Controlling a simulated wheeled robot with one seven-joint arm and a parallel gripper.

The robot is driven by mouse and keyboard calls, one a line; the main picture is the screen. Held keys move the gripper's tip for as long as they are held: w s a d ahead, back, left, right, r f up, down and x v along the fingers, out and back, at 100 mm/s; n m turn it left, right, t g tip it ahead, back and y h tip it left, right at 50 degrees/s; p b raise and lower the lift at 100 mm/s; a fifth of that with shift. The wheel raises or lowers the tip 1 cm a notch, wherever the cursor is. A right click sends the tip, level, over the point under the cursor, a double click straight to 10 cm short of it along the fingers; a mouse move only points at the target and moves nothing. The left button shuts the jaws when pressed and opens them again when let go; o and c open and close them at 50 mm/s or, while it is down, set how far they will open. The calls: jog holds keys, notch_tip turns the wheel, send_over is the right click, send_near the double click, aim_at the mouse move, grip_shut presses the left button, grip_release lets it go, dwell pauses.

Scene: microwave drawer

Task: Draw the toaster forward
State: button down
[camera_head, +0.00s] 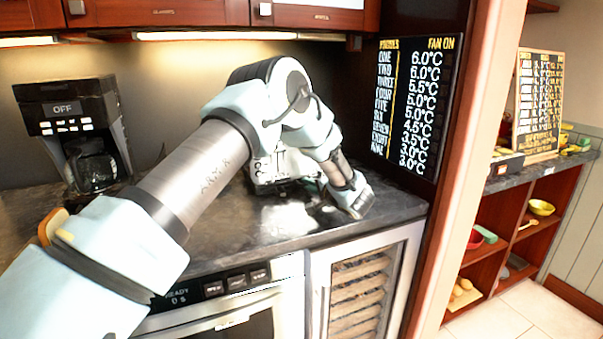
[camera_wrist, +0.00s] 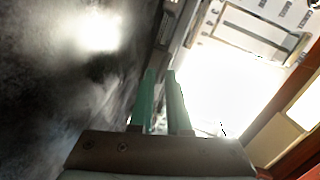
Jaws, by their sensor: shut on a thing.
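The toaster (camera_head: 268,172) is a pale metallic appliance on the dark countertop, mostly hidden behind my arm. A bright pale surface, which I take for its body, fills the right of the wrist view (camera_wrist: 215,85), partly washed out by glare. My gripper (camera_head: 350,207) is low over the counter, to the right of the toaster's visible part. In the wrist view its two green fingers (camera_wrist: 160,103) are close together, with a narrow gap, and shut on the toaster. The exact contact is hidden.
A black coffee maker (camera_head: 82,135) stands at the back left. A black menu board (camera_head: 415,105) and a wooden upright (camera_head: 477,150) bound the right. The counter front (camera_head: 300,238) is bare, above an oven (camera_head: 225,305) and a glass-fronted cooler (camera_head: 360,290).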

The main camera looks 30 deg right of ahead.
aim_at(332, 217)
jog(key=s, duration=0.4)
jog(key=s+a+p, duration=0.1)
jog(key=s, duration=0.4)
jog(key=s+p, duration=0.1)
jog(key=s, duration=0.4)
jog(key=shift+a+f, duration=0.1)
jog(key=shift+a, duration=0.25)
jog(key=c, duration=1.2)
grip_release()
jog(key=b+v, duration=0.2)
jog(key=v, duration=0.9)
jog(key=shift+a+b, duration=0.1)
jog(key=shift+b, duration=0.3)
